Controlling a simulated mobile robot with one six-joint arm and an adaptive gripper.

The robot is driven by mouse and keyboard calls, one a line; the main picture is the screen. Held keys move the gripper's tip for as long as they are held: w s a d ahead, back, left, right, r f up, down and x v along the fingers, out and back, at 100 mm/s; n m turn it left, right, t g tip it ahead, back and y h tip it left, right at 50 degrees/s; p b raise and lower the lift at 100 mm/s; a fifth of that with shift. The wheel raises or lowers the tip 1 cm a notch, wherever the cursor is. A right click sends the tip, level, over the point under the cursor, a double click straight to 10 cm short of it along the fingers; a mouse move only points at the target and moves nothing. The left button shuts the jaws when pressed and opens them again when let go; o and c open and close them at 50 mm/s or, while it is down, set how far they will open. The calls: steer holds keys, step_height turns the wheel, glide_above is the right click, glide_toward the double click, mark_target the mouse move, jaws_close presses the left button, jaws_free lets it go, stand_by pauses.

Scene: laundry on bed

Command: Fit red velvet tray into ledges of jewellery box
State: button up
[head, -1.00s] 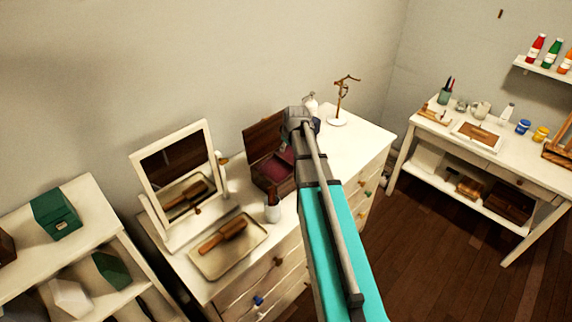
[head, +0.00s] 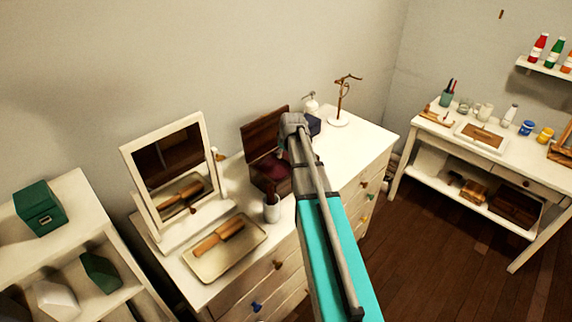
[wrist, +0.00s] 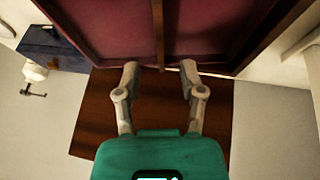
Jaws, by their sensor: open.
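The brown wooden jewellery box (head: 285,187) stands on the white dresser with its lid (head: 264,133) raised. Dark red velvet (head: 270,168) shows inside it, partly hidden by my arm. In the wrist view, a red velvet surface (wrist: 110,30) with wooden edges and a thin wooden divider fills the top; I cannot tell tray from box lining there. My gripper (head: 284,155) is over the box in the head view. In the wrist view my gripper (wrist: 160,75) is open, its fingers spread either side of the divider's line, nothing between them. Whether the fingertips touch anything is unclear.
A cup (head: 271,210) stands close in front of the box. A mirror (head: 170,175) and a tray with a brush (head: 225,250) are to its left. A dark blue box (head: 314,126), a white bottle (head: 311,103) and a stand (head: 339,121) are behind and right. The dresser's right end is clear.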

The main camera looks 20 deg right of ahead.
mark_target(284, 160)
stand_by(0.4)
steer(key=shift+b+x, duration=2.35)
steer(key=shift+x, duration=0.3)
jaws_close()
